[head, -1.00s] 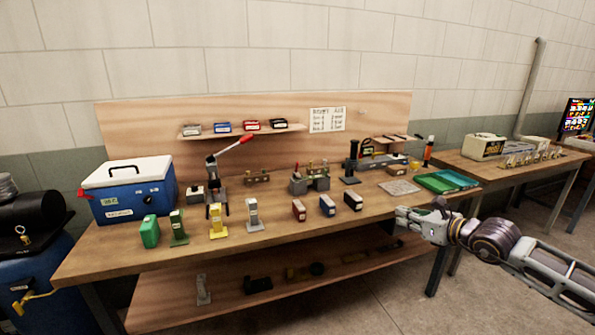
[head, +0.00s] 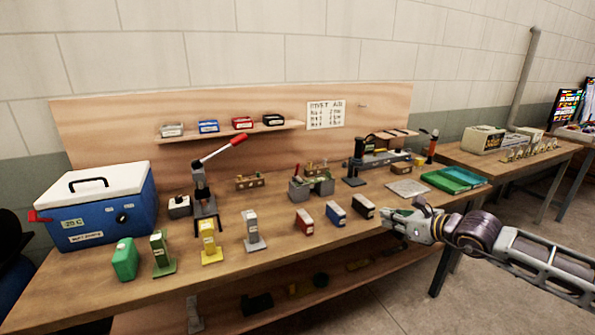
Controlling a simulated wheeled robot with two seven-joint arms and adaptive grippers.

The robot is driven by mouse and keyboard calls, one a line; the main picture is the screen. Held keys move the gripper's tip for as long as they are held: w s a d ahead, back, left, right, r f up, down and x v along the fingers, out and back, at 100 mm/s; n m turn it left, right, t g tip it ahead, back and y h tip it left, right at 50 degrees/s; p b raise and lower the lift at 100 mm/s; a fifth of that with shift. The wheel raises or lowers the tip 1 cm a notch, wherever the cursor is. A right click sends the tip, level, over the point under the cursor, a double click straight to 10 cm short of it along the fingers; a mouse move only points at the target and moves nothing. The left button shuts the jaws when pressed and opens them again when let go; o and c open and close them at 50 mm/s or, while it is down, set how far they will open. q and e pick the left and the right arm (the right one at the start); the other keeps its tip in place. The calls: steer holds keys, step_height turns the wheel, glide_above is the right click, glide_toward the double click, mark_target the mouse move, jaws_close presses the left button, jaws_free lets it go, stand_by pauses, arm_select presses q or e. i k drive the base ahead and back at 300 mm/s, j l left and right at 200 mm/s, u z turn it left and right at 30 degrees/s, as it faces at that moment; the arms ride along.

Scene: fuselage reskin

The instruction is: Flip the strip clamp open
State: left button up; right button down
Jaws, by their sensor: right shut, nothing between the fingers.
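I cannot tell for certain which thing is the strip clamp. A grey fixture with two blocks and small brass-coloured parts (head: 312,187) stands mid-bench and may be it; its details are too small to read. A lever tool with a long red-tipped handle (head: 205,190) stands farther left, its handle raised to the upper right. My right gripper (head: 389,219) is shut and empty at the bench's front right edge, beside the black block (head: 364,207) and apart from the fixture. My left gripper is out of view.
The wooden bench (head: 285,252) carries a blue cooler (head: 98,212), green, yellow and grey stands, and small red and blue blocks along the front. A grey plate (head: 408,188) and green trays (head: 452,180) lie at the right. A lower shelf and second table are visible.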

mark_target(300, 181)
steer(key=i+j, duration=0.75)
steer(key=i, duration=0.15)
